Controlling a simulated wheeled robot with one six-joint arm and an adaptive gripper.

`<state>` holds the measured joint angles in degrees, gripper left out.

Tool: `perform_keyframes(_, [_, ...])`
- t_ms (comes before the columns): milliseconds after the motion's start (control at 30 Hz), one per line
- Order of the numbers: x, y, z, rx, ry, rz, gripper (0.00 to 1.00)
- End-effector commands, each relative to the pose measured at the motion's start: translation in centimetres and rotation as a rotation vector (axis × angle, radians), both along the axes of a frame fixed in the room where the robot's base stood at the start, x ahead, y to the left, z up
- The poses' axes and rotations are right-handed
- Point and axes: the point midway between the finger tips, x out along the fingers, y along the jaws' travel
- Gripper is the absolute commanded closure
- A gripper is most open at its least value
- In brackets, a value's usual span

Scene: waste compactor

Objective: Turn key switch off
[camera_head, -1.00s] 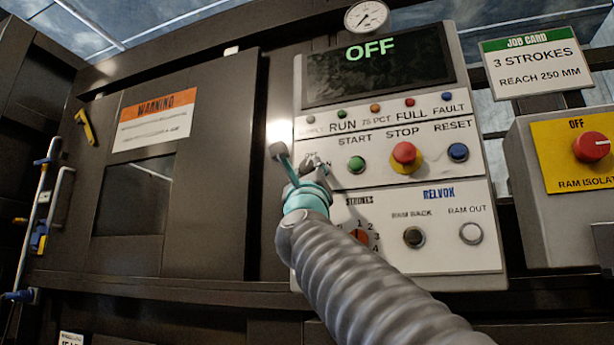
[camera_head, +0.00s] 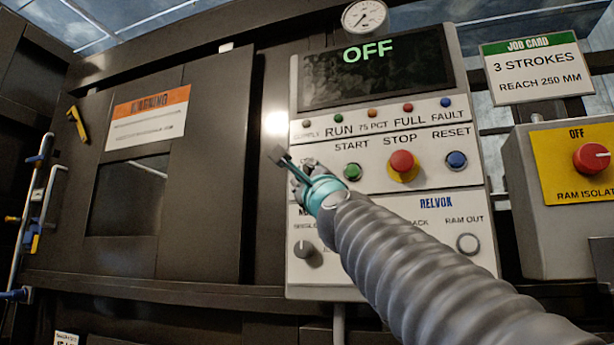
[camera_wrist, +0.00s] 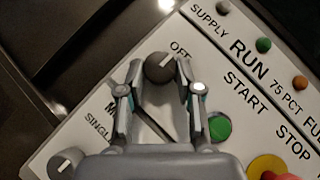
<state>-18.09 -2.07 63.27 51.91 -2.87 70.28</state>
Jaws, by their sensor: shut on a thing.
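The key switch (camera_wrist: 160,67) is a round dark knob with a pale pointer line, on the white control panel (camera_head: 470,205). In the wrist view its pointer is towards the printed OFF label. My gripper (camera_wrist: 160,78) is shut on the knob, with one finger on each side of it. In the head view my gripper (camera_head: 290,168) is at the panel's left edge, left of the green START button, and hides the switch. The panel's display (camera_head: 375,68) reads OFF in green.
The green START (camera_head: 352,172), red STOP (camera_head: 402,162) and blue RESET (camera_head: 456,160) buttons are close right of my gripper. A mode knob (camera_head: 307,250) is below. A red ram isolator knob (camera_head: 591,158) is at far right.

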Motion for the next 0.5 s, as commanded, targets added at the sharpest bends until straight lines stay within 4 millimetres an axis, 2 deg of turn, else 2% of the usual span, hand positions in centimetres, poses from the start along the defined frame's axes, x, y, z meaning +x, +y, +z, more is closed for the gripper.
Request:
perform_keyframes(200, [-0.04, -0.04, 0.08, 0.000, -0.002, -0.001, 1.00])
perform_keyframes(233, [-0.04, -0.03, 0.07, 0.000, -0.002, -0.001, 0.60])
perform_keyframes(300, [-0.03, -0.04, 0.07, 0.000, -0.002, -0.001, 0.43])
perform_keyframes(333, [-0.03, -0.04, 0.07, 0.000, -0.002, -0.001, 0.40])
perform_keyframes(500, [-0.02, -0.02, 0.04, 0.001, -0.001, -0.001, 0.40])
